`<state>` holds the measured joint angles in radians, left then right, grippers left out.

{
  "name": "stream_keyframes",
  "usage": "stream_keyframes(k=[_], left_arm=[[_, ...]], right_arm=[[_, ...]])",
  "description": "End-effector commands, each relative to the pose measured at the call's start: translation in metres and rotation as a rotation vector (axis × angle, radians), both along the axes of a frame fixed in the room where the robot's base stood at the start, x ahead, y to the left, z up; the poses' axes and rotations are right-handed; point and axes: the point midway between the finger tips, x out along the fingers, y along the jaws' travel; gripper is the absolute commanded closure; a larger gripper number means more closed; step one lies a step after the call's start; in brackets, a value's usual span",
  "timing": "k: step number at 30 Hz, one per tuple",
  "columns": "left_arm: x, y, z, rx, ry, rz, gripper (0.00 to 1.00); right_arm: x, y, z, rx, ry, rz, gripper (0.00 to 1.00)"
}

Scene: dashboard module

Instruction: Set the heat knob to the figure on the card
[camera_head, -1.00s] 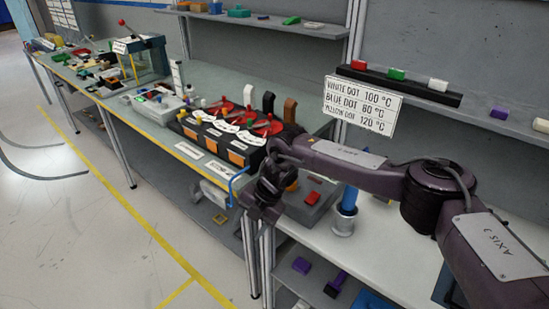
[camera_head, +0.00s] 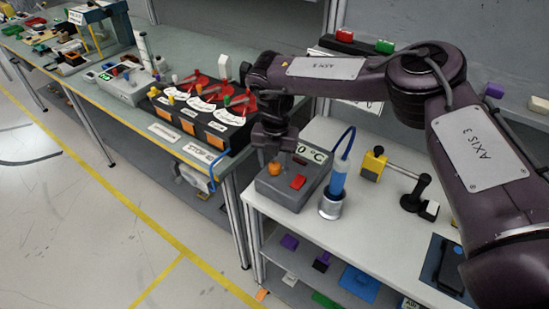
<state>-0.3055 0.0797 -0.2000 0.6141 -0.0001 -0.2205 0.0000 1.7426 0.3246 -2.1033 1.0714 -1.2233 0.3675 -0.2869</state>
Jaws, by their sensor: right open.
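The grey heater box (camera_head: 285,192) stands on the near white bench, with an orange knob (camera_head: 274,169) on top and a red button (camera_head: 298,182) beside it. Its display (camera_head: 313,153) reads "0 °C" at the end; the leading part is hidden by my gripper. My right gripper (camera_head: 272,157) is open, pointing down just above the knob; I cannot tell whether it touches. The card (camera_head: 373,107) on the back wall is mostly hidden behind my right arm, its text unreadable now. My left gripper is not in view.
A blue tube (camera_head: 338,180) with a cable stands in a metal cup (camera_head: 331,207) right of the box. A black stand with a rod (camera_head: 411,201) and a yellow block (camera_head: 373,164) lie farther right. A black module with red levers (camera_head: 205,115) sits on the left bench.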

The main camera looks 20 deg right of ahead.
Motion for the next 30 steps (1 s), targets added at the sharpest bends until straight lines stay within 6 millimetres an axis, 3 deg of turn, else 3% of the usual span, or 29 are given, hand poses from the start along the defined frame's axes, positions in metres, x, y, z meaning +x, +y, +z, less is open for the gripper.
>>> stream_keyframes(k=[11,21,30], left_arm=[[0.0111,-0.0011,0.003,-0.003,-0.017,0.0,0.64],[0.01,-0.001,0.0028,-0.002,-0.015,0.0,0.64],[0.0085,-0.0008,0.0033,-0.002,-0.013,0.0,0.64]], right_arm=[[0.0002,0.0006,-0.0072,0.001,-0.002,0.0,0.48],[0.0001,0.0005,-0.0069,0.001,-0.002,0.0,0.91],[-0.0002,0.0005,-0.0072,0.001,0.0,-0.038,0.91]])
